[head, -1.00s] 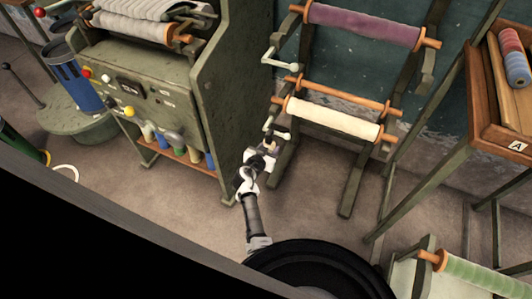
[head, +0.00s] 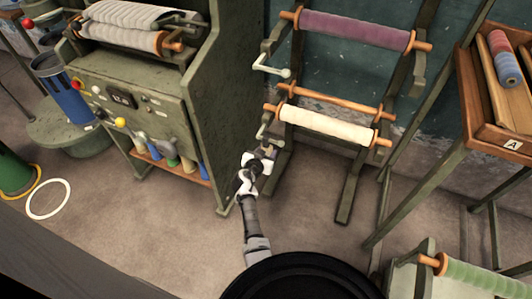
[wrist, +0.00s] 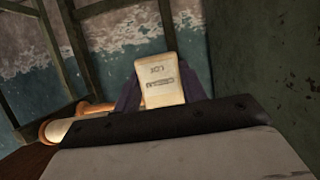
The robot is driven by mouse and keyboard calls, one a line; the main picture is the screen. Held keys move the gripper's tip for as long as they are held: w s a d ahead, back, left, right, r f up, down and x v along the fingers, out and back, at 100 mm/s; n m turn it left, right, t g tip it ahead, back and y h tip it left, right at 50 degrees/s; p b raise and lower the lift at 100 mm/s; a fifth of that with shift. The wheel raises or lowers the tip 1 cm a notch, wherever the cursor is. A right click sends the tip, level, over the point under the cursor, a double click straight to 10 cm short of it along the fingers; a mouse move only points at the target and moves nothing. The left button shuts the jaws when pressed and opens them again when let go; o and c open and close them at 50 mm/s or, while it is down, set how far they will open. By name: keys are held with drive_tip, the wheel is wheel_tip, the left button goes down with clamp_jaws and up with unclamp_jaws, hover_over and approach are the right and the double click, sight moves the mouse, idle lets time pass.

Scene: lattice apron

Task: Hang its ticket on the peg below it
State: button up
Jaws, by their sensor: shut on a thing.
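My gripper (head: 264,154) is in front of the lower left side of the green roll rack, close to the lower crank (head: 268,140). In the wrist view the dark fingers of my gripper (wrist: 160,90) are shut on a cream ticket (wrist: 158,72) with small dark print. The ticket stands upright, its face towards the camera. The rack holds a purple roll (head: 355,30) above and a cream roll (head: 325,124) below. A cream roll end with an orange flange (wrist: 52,130) shows at left in the wrist view. I cannot make out a peg.
A green machine (head: 150,100) with knobs stands at left. A wooden tray (head: 500,130) marked A holds rolls at right. A pale green roll (head: 475,277) is at the bottom right. A white ring (head: 48,199) lies on the floor. The floor between machine and rack is clear.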

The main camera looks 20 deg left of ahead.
drive_tip(key=o, duration=1.1)
drive_tip(key=shift+c, duration=0.2)
drive_tip(key=b+v, duration=0.1)
drive_tip(key=v, duration=1.3)
drive_tip(key=shift+f, duration=0.1)
